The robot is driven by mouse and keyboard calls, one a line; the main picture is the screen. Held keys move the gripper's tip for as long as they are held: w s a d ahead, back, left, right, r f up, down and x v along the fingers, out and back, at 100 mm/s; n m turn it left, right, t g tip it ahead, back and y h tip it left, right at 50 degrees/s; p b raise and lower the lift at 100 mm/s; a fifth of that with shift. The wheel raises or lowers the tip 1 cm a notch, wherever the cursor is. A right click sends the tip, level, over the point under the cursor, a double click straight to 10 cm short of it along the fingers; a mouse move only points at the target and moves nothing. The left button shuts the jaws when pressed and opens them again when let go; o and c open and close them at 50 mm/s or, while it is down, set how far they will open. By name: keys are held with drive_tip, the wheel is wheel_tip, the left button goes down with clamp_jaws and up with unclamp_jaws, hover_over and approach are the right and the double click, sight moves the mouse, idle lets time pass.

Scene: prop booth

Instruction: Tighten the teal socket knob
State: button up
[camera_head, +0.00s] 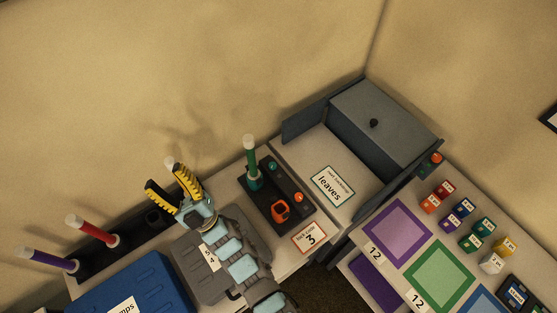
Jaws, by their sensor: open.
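A dark panel (270,188) lies on the bench at centre. At its back end a teal knob-like collar (254,181) sits around the foot of an upright green wand (251,155) with a white tip. A small round teal button (272,166) is on the same panel, to the right of the collar. My gripper (162,177), with yellow-and-black fingers, is to the left of the collar and clear of it. Its fingers are apart with nothing visible between them. How tight the collar is cannot be seen.
The panel also holds an orange dial (281,210) and an orange button (299,197). Red (92,231) and purple (47,259) wands stand left in a dark rack. A blue case (135,285) is in front. A grey cabinet (385,115) and small coloured blocks (462,208) are right.

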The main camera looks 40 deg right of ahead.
drive_tip(key=w+d+f+g+h+b, duration=0.1)
drive_tip(key=w+d+g+h+b, duration=0.1)
drive_tip(key=w+d+h, duration=0.6)
drive_tip(key=w+d+f+g+h+b, duration=0.15)
drive_tip(key=w+d, duration=0.45)
drive_tip(key=d, duration=0.7)
drive_tip(key=w+d+f+m+g+h+b, duration=0.15)
drive_tip(key=d+g, duration=0.25)
drive_tip(key=d, duration=0.6)
drive_tip(key=d+f+m+g+h+b, duration=0.1)
drive_tip(key=d+f+g+h+b, duration=0.2)
drive_tip(key=d, duration=0.7)
drive_tip(key=d+f+m+g+h+b, duration=0.1)
drive_tip(key=d+f+g+h, duration=0.15)
drive_tip(key=d+g, duration=0.45)
drive_tip(key=n+g+y+b, duration=0.9)
drive_tip(key=g+y+b, duration=0.25)
drive_tip(key=b, duration=0.25)
approach(273, 165)
drive_tip(key=shift+t+y, duration=0.3)
drive_tip(key=shift+t, duration=0.1)
drive_tip(key=f, duration=0.3)
drive_tip(key=f+b, duration=0.1)
drive_tip(key=f, duration=0.6)
drive_tip(key=shift+s+d, duration=0.2)
drive_tip(key=shift+s, duration=0.1)
